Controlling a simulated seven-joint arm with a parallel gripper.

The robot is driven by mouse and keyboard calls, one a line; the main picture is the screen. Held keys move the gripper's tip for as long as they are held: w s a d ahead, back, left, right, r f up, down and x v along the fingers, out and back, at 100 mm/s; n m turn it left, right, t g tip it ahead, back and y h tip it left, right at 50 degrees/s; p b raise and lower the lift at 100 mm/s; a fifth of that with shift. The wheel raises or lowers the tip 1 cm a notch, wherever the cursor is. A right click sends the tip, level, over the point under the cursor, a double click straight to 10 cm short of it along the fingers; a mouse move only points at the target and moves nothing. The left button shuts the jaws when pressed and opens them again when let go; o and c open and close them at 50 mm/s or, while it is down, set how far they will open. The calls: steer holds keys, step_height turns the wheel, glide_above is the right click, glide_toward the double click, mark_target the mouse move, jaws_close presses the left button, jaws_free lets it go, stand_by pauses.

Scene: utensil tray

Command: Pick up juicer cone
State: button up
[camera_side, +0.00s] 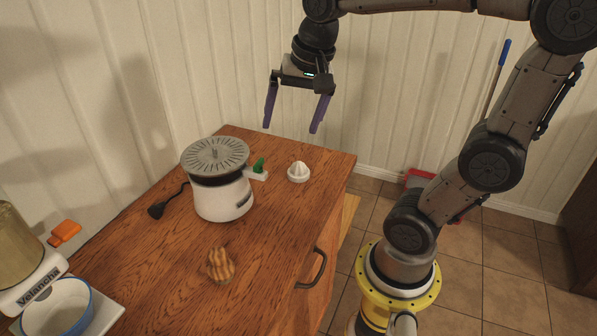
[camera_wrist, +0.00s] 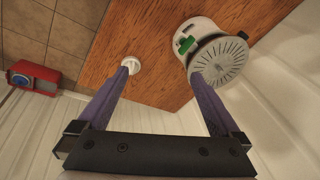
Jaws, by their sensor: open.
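The juicer cone (camera_side: 299,172) is a small white ribbed cone on a round base. It stands on the wooden cabinet top, near its far right corner, to the right of the juicer. In the wrist view the cone (camera_wrist: 132,65) shows beyond the tip of the left finger, which covers part of it. My gripper (camera_side: 291,128) is open and empty, in the air above the far edge of the cabinet and well above the cone. Its two purple fingers are wide apart, and they also show in the wrist view (camera_wrist: 162,80).
A white juicer (camera_side: 222,198) with a grey slotted top and green spout lever stands left of the cone. A knobbly tan object (camera_side: 220,265) lies in front. A blue-rimmed bowl (camera_side: 58,310) is at the lower left. A panelled wall (camera_side: 240,70) rises behind the cabinet.

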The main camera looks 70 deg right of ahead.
steer(key=w+d+f+m+g, duration=0.3)
steer(key=w+d+f+m, duration=0.2)
steer(key=d, duration=0.4)
steer(key=m, duration=0.1)
glide_above(298, 162)
step_height(298, 162, down, 4)
steer(key=shift+y, duration=0.4)
step_height(298, 162, down, 13)
steer(key=shift+d+f, duration=0.1)
steer(key=c, duration=1.4)
steer(key=shift+r, duration=0.25)
